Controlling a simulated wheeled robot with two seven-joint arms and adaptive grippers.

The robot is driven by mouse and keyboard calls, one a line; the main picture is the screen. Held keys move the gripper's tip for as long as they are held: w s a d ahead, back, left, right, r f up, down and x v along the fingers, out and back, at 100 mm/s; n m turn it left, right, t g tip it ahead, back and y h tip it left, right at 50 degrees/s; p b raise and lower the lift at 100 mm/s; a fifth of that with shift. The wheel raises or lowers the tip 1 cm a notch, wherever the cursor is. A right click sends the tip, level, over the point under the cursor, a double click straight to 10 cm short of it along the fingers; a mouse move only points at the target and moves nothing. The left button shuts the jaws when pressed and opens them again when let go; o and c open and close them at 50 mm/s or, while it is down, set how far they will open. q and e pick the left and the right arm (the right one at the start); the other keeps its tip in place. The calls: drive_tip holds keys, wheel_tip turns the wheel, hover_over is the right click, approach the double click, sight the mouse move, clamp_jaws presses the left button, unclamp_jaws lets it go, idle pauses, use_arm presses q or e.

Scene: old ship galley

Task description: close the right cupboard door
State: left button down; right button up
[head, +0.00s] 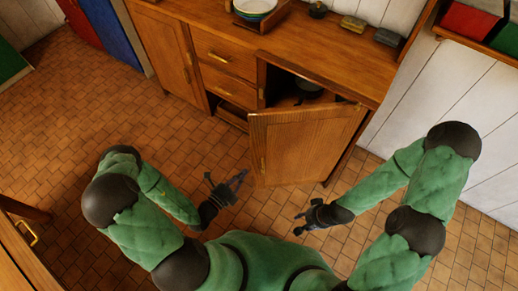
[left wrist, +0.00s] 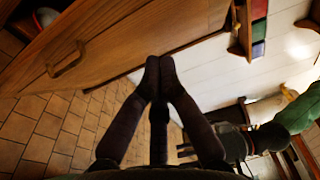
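The right cupboard door (head: 308,145) is wooden and stands wide open, swung out from the cupboard toward me. Its handle (head: 263,163) is near its free left edge. My left gripper (head: 240,178) is just left of that free edge, apart from the handle. In the left wrist view the door (left wrist: 130,45) and handle (left wrist: 67,60) lie beyond the fingers (left wrist: 159,65), whose tips meet with nothing between them. My right gripper (head: 298,223) is in front of the door, empty, with its fingers apart. I cannot tell whether the left fingertips touch the door.
The open compartment (head: 290,85) holds a dark pan (head: 308,88). The left cupboard door (head: 165,50) and the drawers (head: 228,57) are beside it. Plates (head: 254,8) and small tins (head: 353,23) stand on the countertop. The tiled floor (head: 80,120) on the left is clear.

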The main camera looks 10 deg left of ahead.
use_arm(q)
drive_tip(key=b, duration=0.4)
approach(262, 139)
drive_tip(key=w+d, duration=0.3)
drive_tip(key=w, duration=0.1)
drive_tip(key=shift+w+a+f, duration=0.1)
drive_tip(key=shift+w+a, duration=0.05)
drive_tip(key=shift+w, duration=0.35)
drive_tip(key=shift+a, duration=0.1)
